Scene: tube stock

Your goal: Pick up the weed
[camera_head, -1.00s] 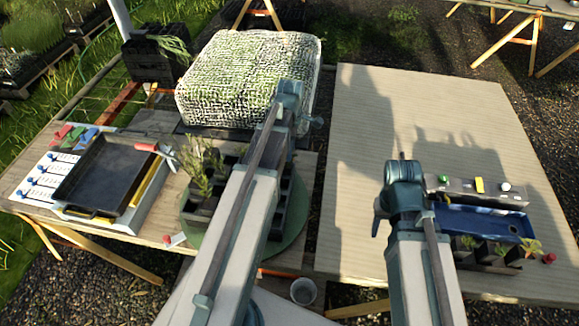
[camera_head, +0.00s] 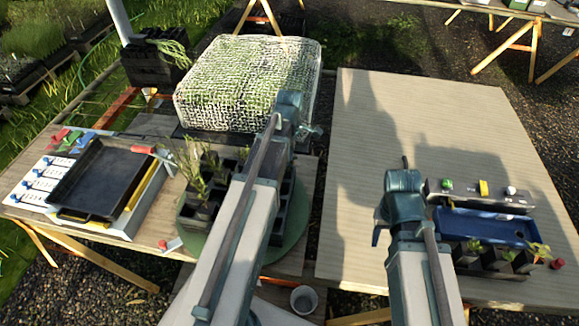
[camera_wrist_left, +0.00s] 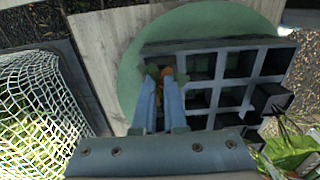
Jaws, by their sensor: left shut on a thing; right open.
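A black cell tray (camera_head: 200,212) with tall thin green plants (camera_head: 193,172) at its left side stands on a round green mat (camera_head: 299,230), partly behind my left arm. In the left wrist view the tray (camera_wrist_left: 238,92) shows several dark cells. There my left gripper (camera_wrist_left: 166,76) reaches down at the tray's edge, its fingers shut on a small orange-and-green thing (camera_wrist_left: 167,73), which looks like the weed; the fingers hide most of it. In the head view my left arm hides these fingertips. My right gripper (camera_head: 400,212) is over the right table, open, its fingertips mostly hidden.
A netted green block (camera_head: 248,82) stands behind the tray. A black shallow tray (camera_head: 100,180) lies at left. On the right table (camera_head: 400,105) are a blue tray (camera_head: 485,226) and small potted plants (camera_head: 505,257); its back is clear.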

